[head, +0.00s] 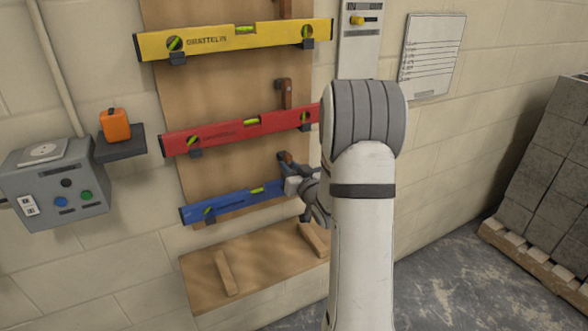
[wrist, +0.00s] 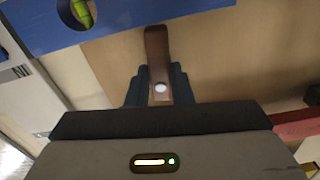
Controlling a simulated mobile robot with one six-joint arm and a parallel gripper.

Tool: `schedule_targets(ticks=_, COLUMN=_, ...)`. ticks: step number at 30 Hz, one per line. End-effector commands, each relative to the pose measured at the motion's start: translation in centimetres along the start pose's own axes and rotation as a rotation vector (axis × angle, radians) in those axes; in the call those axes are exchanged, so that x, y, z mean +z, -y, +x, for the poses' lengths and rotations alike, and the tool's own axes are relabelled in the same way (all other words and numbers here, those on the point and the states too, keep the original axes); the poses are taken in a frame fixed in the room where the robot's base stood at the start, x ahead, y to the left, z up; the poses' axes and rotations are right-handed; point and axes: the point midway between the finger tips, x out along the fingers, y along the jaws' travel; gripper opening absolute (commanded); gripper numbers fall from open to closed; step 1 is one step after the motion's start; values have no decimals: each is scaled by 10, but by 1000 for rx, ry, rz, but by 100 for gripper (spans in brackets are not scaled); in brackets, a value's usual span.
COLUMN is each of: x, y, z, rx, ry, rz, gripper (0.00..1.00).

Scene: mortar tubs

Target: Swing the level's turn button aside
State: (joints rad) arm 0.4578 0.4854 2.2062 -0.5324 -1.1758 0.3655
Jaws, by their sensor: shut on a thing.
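The blue level (head: 232,203) rests on the lowest brackets of the wooden board, its right part hidden by my arm. Its edge crosses the top of the wrist view (wrist: 150,14). The brown wooden turn button (wrist: 157,48) has a pale round screw head and its tip reaches the level's edge; I cannot tell whether it overlaps it. In the head view the button (head: 285,157) shows just above my gripper (head: 289,168). My gripper is shut on the button, with one dark finger on each side (wrist: 158,88).
A red level (head: 235,131) and a yellow level (head: 210,40) hang above, each with a brown button. A wooden ledge (head: 205,285) juts out below. A grey control box (head: 60,185) and a shelf with an orange device (head: 115,125) are at left; stacked blocks (head: 555,150) stand right.

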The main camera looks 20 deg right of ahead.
Motion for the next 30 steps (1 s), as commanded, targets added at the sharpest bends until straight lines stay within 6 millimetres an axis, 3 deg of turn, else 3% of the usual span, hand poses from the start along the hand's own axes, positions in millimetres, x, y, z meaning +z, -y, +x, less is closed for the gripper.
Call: schedule_targets(ticks=30, x=-5, y=9, z=0, rx=-1, ry=-1, rz=944, gripper=0)
